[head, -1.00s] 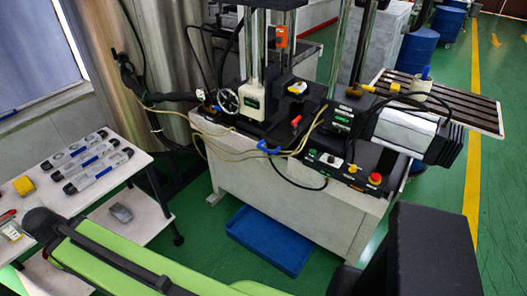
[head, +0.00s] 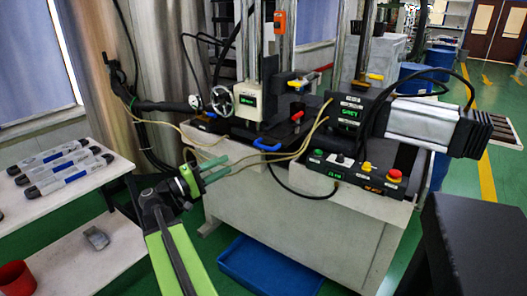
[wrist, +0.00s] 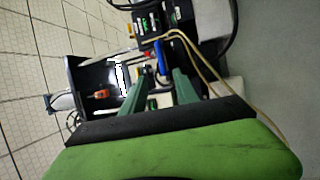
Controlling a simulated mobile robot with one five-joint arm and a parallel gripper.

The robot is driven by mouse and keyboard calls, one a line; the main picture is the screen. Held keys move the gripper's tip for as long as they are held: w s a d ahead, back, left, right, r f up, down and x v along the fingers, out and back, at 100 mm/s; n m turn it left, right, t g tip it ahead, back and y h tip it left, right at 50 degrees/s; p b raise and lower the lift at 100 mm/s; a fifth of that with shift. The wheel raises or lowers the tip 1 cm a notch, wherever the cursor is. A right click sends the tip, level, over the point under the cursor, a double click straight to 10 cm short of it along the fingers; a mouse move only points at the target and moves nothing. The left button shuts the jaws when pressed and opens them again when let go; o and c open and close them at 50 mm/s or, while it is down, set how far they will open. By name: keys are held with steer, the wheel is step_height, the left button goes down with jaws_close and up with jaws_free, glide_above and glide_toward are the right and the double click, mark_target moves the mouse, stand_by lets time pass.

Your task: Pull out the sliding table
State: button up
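A blue handle (head: 266,145) sticks out at the front edge of the machine's dark top, below the grey-white block with a handwheel. I take it to be the sliding table's handle; the table's own outline is hard to make out. The handle also shows in the wrist view (wrist: 161,59), between and beyond my fingers. My gripper (head: 225,166) is in front of the machine, left of the handle and slightly lower, apart from it. Its two green fingers are spread, with nothing held between them; they also show in the wrist view (wrist: 160,82).
Beige hoses (head: 290,157) hang over the machine's front near the handle. A control panel with a red button (head: 394,175) is at right. A blue bin (head: 268,264) lies on the floor below. A white side table (head: 85,195) with several grey cylinders stands at left.

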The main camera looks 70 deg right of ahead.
mark_target(263, 147)
steer(key=p+x, duration=0.2)
steer(key=x, duration=1.4)
steer(key=shift+d+f, duration=0.15)
steer(key=shift+d, duration=0.05)
jaws_close()
stand_by(0.5)
